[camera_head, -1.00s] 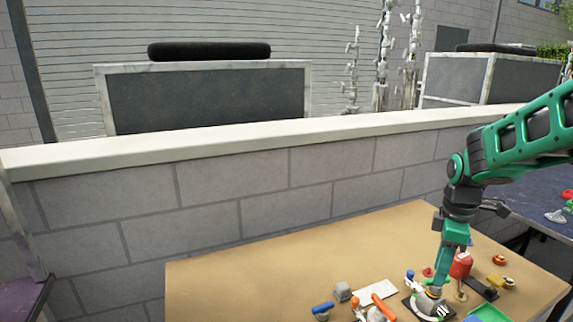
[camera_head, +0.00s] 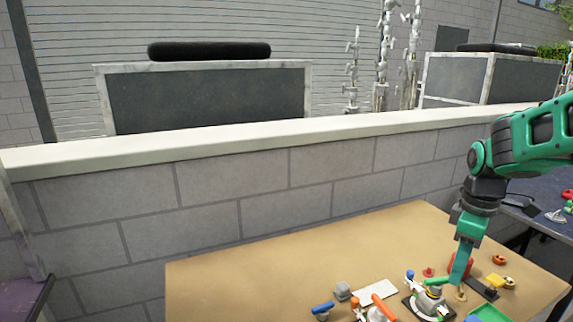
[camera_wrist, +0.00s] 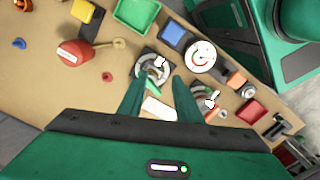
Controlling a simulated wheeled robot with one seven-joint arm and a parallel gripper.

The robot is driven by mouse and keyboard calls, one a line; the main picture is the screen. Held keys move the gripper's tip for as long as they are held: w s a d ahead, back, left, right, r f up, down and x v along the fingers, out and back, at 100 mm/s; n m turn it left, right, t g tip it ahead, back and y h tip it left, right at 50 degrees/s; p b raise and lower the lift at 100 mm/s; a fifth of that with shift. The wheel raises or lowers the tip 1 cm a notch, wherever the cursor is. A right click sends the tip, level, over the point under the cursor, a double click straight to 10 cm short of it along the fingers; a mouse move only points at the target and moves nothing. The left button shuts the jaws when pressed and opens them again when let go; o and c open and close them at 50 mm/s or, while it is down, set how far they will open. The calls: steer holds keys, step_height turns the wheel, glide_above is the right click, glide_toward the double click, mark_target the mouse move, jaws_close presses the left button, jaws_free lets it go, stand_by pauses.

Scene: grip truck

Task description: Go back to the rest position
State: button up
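My gripper (camera_head: 458,281) is over the right part of the brown table (camera_head: 245,268), pointing down. In the wrist view its two green fingers (camera_wrist: 160,76) stand apart with a clear gap, and I see nothing clamped between them. Just beyond the fingertips is a round white-and-grey device on a black square base (camera_wrist: 152,66). It also shows below and left of my gripper in the head view (camera_head: 430,303). A small green bar (camera_head: 437,281) lies at the top of this device; I cannot tell whether it touches a finger.
A grey block wall (camera_head: 220,205) with a pale top runs behind the table. The table's left part is clear.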

steer(key=s+d+m, duration=0.2)
steer(key=s+m, duration=1.3)
steer(key=s, duration=0.6)
steer(key=shift+s+d+f+m, duration=0.15)
steer(key=shift+f+m, duration=0.1)
steer(key=shift+m, duration=0.15)
steer(key=shift+w, duration=0.2)
jaws_close()
steer(key=w+a+r+n, duration=0.1)
steer(key=w+r+n, duration=0.1)
steer(key=w, duration=1.2)
steer(key=w+r+n, duration=0.2)
steer(key=w+n, duration=0.1)
steer(key=w, duration=1)
step_height(320, 180, down, 6)
steer(key=shift+w+a, duration=0.15)
steer(key=shift+a, duration=0.05)
steer(key=shift+f, duration=2.25)
